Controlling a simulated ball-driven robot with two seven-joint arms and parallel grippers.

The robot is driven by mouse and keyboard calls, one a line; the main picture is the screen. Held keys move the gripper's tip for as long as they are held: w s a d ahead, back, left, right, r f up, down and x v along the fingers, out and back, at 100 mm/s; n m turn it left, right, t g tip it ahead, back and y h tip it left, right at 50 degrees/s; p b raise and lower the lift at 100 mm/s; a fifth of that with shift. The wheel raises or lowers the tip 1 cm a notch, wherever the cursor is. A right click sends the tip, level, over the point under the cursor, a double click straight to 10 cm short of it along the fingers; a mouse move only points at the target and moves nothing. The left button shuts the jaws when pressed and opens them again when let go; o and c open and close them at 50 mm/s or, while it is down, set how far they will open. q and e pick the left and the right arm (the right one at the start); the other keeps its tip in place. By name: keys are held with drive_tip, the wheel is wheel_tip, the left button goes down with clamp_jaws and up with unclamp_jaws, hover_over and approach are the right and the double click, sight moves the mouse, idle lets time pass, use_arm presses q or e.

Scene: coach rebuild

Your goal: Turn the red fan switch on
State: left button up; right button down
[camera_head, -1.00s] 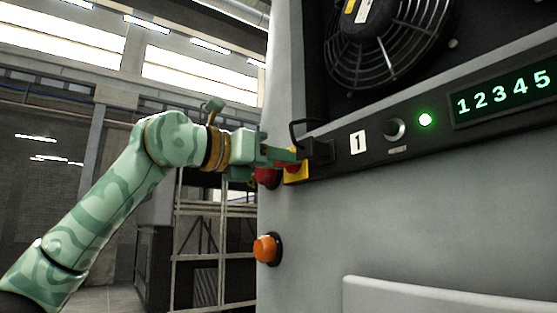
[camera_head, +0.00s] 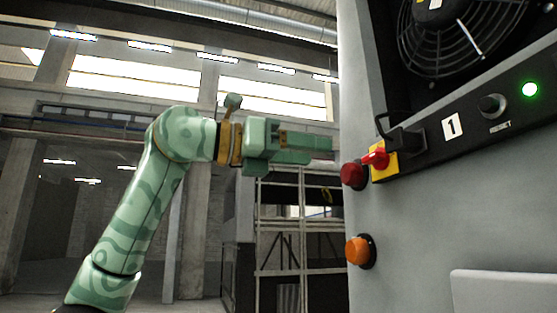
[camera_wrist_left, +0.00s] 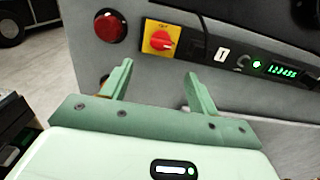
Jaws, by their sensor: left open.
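The red fan switch (camera_head: 376,157) is a red knob on a yellow plate (camera_head: 384,167), at the left end of the machine's black control strip. In the left wrist view the red knob (camera_wrist_left: 161,41) sits on its yellow plate beyond the fingers, with its grip slanted. My left gripper (camera_head: 322,150) is open and empty, left of the switch and apart from it. In the left wrist view its two green fingers (camera_wrist_left: 158,82) are spread, with the switch above the gap between them. My right gripper is in neither view.
A round red button or lamp (camera_head: 353,175) is just left of the switch, and an orange one (camera_head: 360,251) is below. A black plug-like part (camera_head: 407,141) with a cable is right of it. A fan (camera_head: 455,35), a knob (camera_head: 490,105) and a green light (camera_head: 530,89) are further right.

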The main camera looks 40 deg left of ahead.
use_arm(q)
drive_tip(key=shift+v, duration=2.4)
drive_tip(key=shift+w, duration=0.15)
